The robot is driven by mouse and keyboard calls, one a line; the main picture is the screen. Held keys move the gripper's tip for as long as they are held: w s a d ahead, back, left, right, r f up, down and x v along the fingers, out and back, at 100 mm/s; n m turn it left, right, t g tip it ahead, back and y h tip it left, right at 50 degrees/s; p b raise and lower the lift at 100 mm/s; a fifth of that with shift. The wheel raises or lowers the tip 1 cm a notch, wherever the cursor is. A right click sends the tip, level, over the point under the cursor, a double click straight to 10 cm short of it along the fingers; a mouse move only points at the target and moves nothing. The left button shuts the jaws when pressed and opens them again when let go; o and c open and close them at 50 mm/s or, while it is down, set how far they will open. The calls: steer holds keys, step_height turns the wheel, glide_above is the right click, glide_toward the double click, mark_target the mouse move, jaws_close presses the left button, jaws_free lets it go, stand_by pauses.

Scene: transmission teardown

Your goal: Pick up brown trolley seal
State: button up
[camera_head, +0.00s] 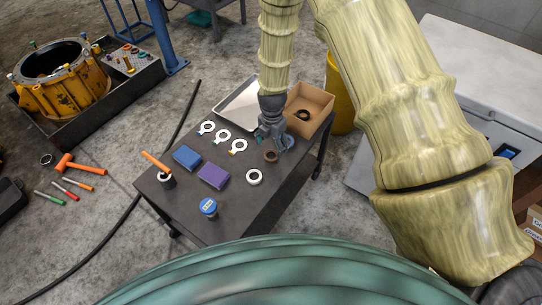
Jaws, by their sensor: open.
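A small brown ring, which looks like the brown trolley seal (270,157), lies on the dark trolley top (228,222) right of the middle. My gripper (276,145) hangs over the trolley, pointing down, just above and beside this ring. Its jaws are open and look empty. At this size I cannot tell whether a finger touches the ring. Another dark brown ring (302,115) lies inside the cardboard box (318,101) at the trolley's back right.
A metal tray (238,105) lies behind my gripper. A yellow bin (341,95) stands behind the box. The trolley's front right is clear.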

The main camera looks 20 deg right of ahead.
mark_target(271, 157)
steer(key=shift+a+f+p, duration=0.2)
steer(key=shift+f+p, duration=0.15)
steer(key=shift+f, duration=2.3)
steer(key=shift+c, duration=0.3)
steer(key=c, duration=1)
